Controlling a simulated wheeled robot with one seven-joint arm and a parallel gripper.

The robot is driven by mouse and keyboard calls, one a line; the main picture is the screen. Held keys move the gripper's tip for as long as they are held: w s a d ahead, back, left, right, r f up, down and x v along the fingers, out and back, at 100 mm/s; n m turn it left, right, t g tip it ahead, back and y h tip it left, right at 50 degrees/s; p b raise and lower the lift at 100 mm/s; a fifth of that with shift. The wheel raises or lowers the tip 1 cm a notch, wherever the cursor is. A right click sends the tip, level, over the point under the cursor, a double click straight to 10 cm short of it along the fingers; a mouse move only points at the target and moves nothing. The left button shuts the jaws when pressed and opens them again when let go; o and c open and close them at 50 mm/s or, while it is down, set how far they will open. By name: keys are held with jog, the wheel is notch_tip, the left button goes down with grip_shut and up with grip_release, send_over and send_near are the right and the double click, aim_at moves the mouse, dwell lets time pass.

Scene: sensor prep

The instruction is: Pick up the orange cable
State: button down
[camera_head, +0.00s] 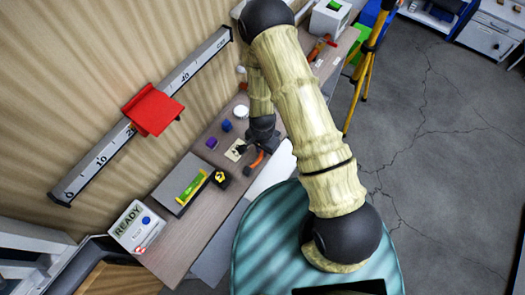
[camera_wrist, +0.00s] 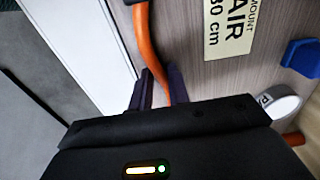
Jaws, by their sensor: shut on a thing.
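The orange cable (camera_head: 255,162) is at the front edge of the wooden bench in the head view, just below my gripper. In the wrist view the cable (camera_wrist: 145,45) runs down from the top edge and passes between the two dark fingers of my gripper (camera_wrist: 157,88). The fingers are shut on it. In the head view my gripper (camera_head: 262,148) is small and partly hidden by its own wrist. I cannot tell whether the cable is clear of the bench.
The bench (camera_head: 205,217) also carries a label card (camera_head: 235,151), a purple cube (camera_head: 211,143), a blue-purple cylinder (camera_head: 227,125), a white cylinder (camera_head: 241,111), a grey box (camera_head: 172,190) and a READY box (camera_head: 136,226). A yellow tripod (camera_head: 363,75) stands behind on the floor.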

notch_tip(320, 180, up, 10)
jog(key=b, duration=0.3)
dwell(0.5)
dwell(0.4)
